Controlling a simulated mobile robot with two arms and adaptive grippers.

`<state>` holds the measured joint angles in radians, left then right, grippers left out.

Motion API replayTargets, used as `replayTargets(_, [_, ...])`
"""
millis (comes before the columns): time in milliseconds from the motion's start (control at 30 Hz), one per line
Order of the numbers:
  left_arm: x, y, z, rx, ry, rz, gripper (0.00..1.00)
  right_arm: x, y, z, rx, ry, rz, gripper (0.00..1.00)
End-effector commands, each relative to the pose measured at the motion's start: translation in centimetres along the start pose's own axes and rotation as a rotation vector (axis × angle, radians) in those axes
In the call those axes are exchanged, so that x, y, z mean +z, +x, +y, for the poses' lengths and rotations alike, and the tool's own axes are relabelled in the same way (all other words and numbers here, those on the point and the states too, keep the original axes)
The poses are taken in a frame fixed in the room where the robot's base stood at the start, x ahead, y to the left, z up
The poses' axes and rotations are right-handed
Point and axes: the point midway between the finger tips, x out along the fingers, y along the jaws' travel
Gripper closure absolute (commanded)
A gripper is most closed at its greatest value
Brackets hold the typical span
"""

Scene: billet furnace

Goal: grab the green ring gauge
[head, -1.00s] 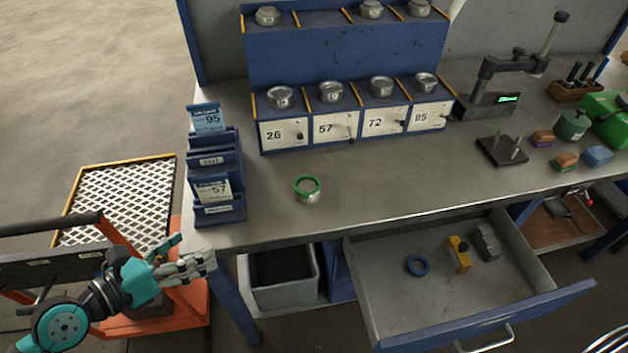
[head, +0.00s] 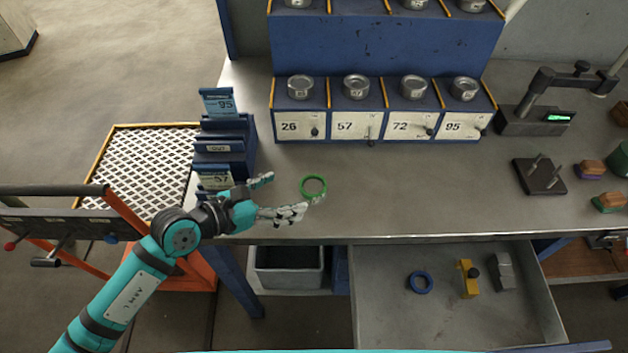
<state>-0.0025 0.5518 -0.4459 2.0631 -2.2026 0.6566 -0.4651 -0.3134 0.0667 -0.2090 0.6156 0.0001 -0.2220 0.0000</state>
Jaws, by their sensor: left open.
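The green ring gauge (head: 313,179) lies on the bare bench top, left of centre, in front of the numbered blue rack. My left gripper (head: 288,193) is open just left of the ring, its fingers spread and pointing right. The lower finger reaches near the ring's front edge and the upper finger ends short of its left side. I cannot tell whether the lower finger touches it. Nothing shows between the fingers. My right gripper is out of view.
A blue card holder (head: 226,150) stands close behind my left gripper. The blue rack (head: 385,45) holds metal pieces. An open drawer (head: 390,315) below holds a blue ring (head: 420,282) and a yellow piece (head: 467,279).

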Motion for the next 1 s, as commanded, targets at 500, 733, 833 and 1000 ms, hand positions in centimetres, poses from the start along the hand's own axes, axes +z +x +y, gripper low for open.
replayTargets(500, [-0.2, 5.8, -0.2, 0.000, -0.003, -0.001, 0.15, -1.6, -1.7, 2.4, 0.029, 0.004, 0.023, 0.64])
replayTargets(733, [-0.4, 7.2, -0.2, 0.001, 0.000, 0.001, 0.15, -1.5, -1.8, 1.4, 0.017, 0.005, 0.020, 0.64])
replayTargets(833, [-0.5, 7.2, -0.2, 0.001, 0.000, 0.001, 0.15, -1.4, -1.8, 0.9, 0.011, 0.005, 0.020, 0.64])
replayTargets(1000, [-0.4, 7.2, -0.2, 0.001, 0.000, 0.001, 0.29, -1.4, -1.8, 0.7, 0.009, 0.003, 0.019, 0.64])
